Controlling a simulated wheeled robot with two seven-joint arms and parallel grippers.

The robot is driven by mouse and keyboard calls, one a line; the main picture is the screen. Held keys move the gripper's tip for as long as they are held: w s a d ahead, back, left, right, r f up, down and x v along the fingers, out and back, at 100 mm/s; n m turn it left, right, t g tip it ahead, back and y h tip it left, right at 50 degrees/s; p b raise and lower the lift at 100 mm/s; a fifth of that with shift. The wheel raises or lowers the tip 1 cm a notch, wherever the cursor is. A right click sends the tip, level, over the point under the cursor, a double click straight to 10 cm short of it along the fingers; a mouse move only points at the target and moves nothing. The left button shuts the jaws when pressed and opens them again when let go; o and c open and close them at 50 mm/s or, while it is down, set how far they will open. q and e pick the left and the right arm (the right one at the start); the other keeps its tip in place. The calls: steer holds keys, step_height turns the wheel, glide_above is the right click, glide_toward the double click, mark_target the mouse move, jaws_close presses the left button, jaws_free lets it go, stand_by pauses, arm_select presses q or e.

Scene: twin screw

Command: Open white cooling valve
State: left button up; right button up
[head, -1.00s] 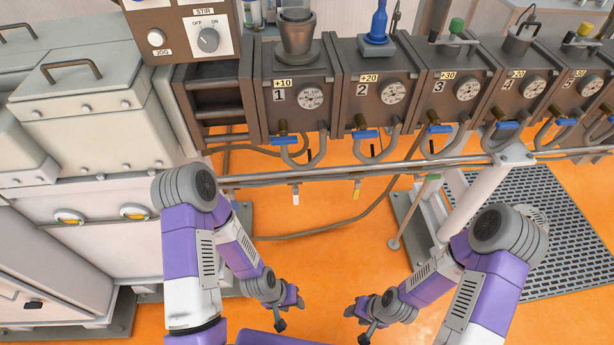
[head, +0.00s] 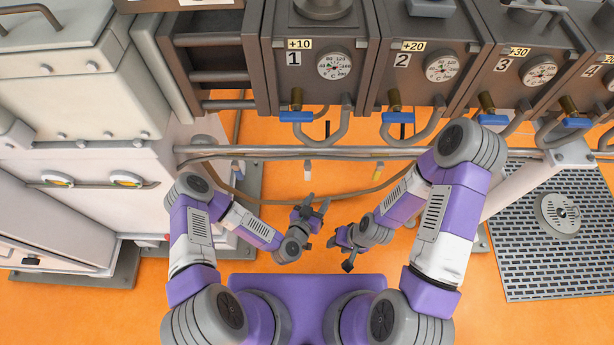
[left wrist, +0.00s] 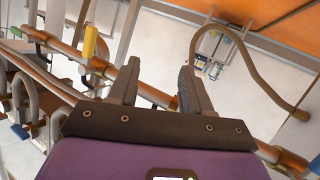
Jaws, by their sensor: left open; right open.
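The white valve handle (head: 308,170) hangs small and upright below the grey horizontal pipe, under station 1, in the head view. A yellow handle (head: 377,172) hangs to its right on the same pipe; a yellow handle (left wrist: 89,42) also shows on a pipe in the left wrist view. My left gripper (head: 316,204) is open and empty, just below the white handle in the picture and apart from it. Its two fingers (left wrist: 160,85) stand apart in the left wrist view, where I cannot make out the white handle. My right gripper (head: 340,254) is open and empty, lower.
Numbered dark tanks (head: 318,70) with gauges and blue-handled valves (head: 297,117) line the back. The grey pipe (head: 290,152) runs along their front. A brown hose (head: 350,196) loops behind my grippers. White cabinets (head: 80,130) stand left; a floor grate (head: 535,250) lies right.

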mark_target(308, 176)
arm_select(q)
steer(key=w+a+n+t+y+b, duration=0.1)
steer(key=w+y, duration=0.1)
steer(key=w+a+r+n+t+y+b, duration=0.1)
steer(key=w+t+y, duration=0.1)
steer(key=w, duration=0.1)
steer(key=w+a+n+t+y+b, duration=0.1)
steer(key=w+t+y, duration=0.1)
steer(key=w, duration=0.1)
steer(key=shift+w+a+r+y+b, duration=0.1)
steer(key=shift+a+r+y+b, duration=0.05)
steer(key=shift+r+y+b, duration=0.25)
steer(key=shift+w+r, duration=0.1)
steer(key=shift+w, duration=0.5)
jaws_close()
